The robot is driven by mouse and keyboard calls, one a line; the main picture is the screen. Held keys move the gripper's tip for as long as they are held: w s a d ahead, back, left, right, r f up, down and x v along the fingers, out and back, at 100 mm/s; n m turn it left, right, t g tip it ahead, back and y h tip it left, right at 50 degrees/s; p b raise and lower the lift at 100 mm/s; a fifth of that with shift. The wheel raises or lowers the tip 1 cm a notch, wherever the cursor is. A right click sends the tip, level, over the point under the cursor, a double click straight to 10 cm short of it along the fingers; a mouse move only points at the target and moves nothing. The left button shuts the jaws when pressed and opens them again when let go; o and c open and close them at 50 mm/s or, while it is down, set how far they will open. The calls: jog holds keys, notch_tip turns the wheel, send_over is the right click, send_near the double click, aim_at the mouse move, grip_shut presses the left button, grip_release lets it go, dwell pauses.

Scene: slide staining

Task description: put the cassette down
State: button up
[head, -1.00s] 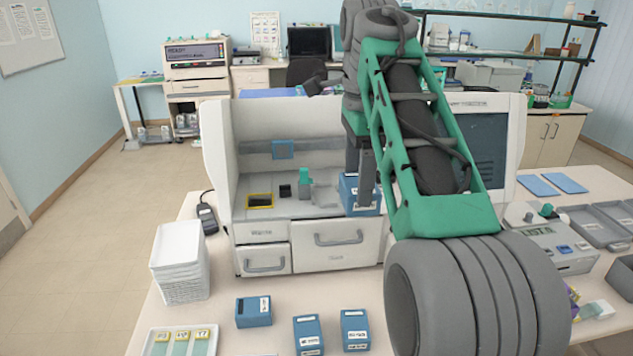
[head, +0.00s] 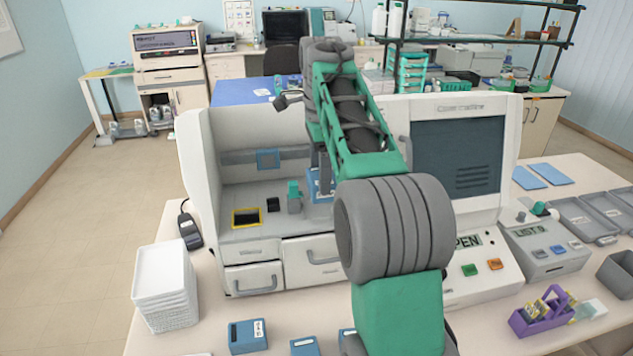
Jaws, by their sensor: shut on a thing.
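A blue cassette (head: 314,190) with a white label is held by my gripper (head: 321,172) inside the open bay of the white machine (head: 215,130). The grey fingers are shut on it, and my arm hides much of its right side. The cassette is upright, just right of a small teal-topped grey piece (head: 294,196). I cannot tell whether its base touches the bay floor. A yellow-framed dark slot (head: 246,217) and a small black block (head: 273,204) lie further left on that floor.
Blue boxes (head: 247,337) stand at the table's front edge. A control box (head: 545,248), a purple rack (head: 541,314) and grey trays (head: 583,218) are at the right. The machine's side walls and dark screen (head: 458,155) flank the bay.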

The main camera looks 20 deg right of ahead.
aim_at(317, 168)
jog(key=w+f, duration=0.1)
jog(key=w+f+p, duration=0.1)
jog(key=w+f, duration=0.1)
jog(key=shift+d+f, duration=0.25)
jog(key=shift+f, duration=0.1)
notch_tip(317, 168, down, 4)
jog(key=shift+w+r+b, duration=0.15)
jog(key=shift+r+b, duration=0.05)
jog(key=shift+b, duration=1.05)
jog(key=shift+r, duration=0.2)
jog(key=o, duration=1.6)
